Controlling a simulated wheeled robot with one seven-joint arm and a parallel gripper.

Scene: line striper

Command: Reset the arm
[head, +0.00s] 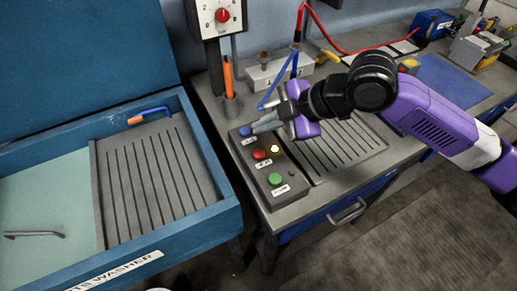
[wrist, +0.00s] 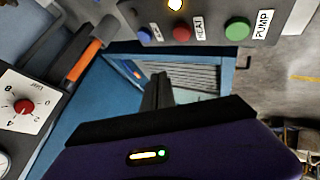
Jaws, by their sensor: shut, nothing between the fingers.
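My arm reaches in from the right in the head view, purple and black. My gripper (head: 265,123) is shut and empty, with its fingertips by the blue button (head: 245,131) of the dark control box (head: 285,202). I cannot tell whether they touch the button. The box also carries a red button (head: 259,155), a lit yellow lamp (head: 274,149) and a green button (head: 275,180). In the wrist view my gripper's dark fingers (wrist: 157,90) are together. The blue (wrist: 144,33), red (wrist: 181,33) and green (wrist: 237,29) buttons show at the top, beyond the fingers.
The blue parts washer (head: 215,222) stands open at the left, with a slatted rack (head: 155,180) inside. A slotted tray (head: 340,145) lies under my arm. A blue drawer (head: 345,205) is below the bench.

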